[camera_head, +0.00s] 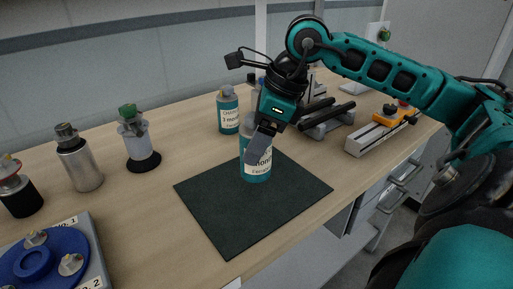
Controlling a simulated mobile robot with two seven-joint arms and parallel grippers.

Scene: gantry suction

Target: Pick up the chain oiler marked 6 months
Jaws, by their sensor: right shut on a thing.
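A teal chain oiler (257,166) with a white label stands upright at the dark mat's (226,211) back part. My right gripper (262,146) comes down over its top and is shut on it, hiding its upper part and much of its label, so only part of the wording shows. I cannot tell if it touches the mat. A second teal chain oiler (228,112), its label reading 3 months, stands behind to the left. My left gripper is not in view.
Left of the mat stand a green-topped bottle (139,146), a silver canister (79,161) and a dark jar (20,195). A blue round fixture (36,262) is front left. Black rollers (326,117) and a rail block (378,135) lie at right. The mat's front is clear.

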